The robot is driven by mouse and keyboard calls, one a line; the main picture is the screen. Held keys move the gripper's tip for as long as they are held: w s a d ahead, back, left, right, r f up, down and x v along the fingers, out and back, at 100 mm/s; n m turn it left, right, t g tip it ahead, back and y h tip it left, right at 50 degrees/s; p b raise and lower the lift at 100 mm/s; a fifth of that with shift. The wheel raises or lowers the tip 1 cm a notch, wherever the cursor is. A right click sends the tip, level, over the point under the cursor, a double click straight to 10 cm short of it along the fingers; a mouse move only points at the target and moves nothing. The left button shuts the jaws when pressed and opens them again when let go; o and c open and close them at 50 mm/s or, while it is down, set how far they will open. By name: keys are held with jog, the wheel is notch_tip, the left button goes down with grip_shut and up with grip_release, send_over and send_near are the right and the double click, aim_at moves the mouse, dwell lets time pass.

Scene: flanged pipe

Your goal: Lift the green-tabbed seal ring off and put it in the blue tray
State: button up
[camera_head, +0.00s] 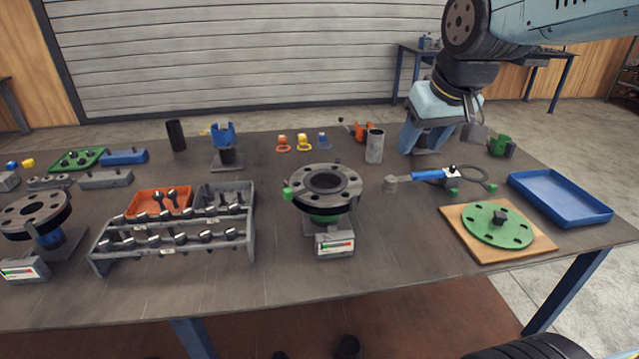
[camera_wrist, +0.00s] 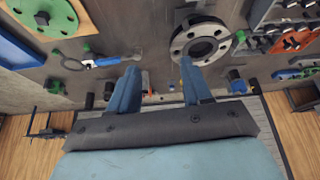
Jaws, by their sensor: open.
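The flanged pipe (camera_head: 323,187) stands mid-table, a grey bolt-holed flange with a round opening. A green tab (camera_head: 288,193) of the seal ring sticks out at its left side; the ring's body is hard to make out. In the wrist view the flange (camera_wrist: 201,43) is beyond my fingers, with a green tab (camera_wrist: 240,37) at its right. My gripper (camera_head: 423,145) is above the table's back right part, apart from the flange. Its blue fingers (camera_wrist: 158,78) are spread with nothing between them. The blue tray (camera_head: 589,214) is empty at the right; it also shows in the wrist view (camera_wrist: 17,59).
A green disc (camera_head: 497,224) on a wooden board lies between flange and tray. A blue-handled tool with a cable (camera_head: 428,176) lies behind it. A grey bolt rack (camera_head: 244,222) stands left of the flange. A grey cylinder (camera_head: 374,147) stands behind the flange.

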jog(key=w+a+f+n, duration=0.2)
jog(key=w+a+n, duration=0.15)
jog(key=a, duration=0.75)
jog(key=n+g+y, duration=0.1)
jog(key=n+g, duration=0.1)
send_near(288, 190)
jog(key=shift+x, duration=4.45)
grip_shut()
